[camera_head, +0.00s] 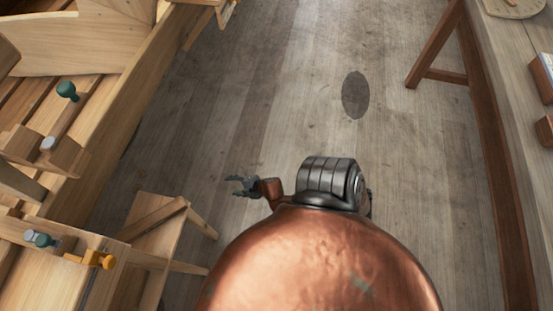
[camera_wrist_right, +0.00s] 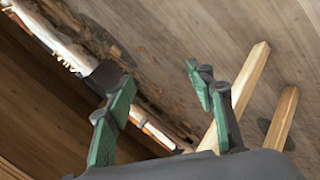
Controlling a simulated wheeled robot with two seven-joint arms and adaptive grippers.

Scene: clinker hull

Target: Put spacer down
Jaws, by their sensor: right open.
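My right gripper (camera_head: 243,186) is small in the head view, above the floor beside the hull, left of the dark joint of my arm. In the right wrist view the right gripper (camera_wrist_right: 160,77) has its two green-padded fingers apart, with nothing held between them. I cannot pick out the spacer with certainty in either view. My left gripper is not in view.
The wooden hull (camera_head: 150,75) runs along the left, with a teal-knobbed fitting (camera_head: 67,91) and an orange piece (camera_head: 92,260) on its timbers. A wooden stool (camera_head: 155,215) stands beside it. A workbench (camera_head: 510,60) is at right. The floor (camera_head: 270,80) between is clear.

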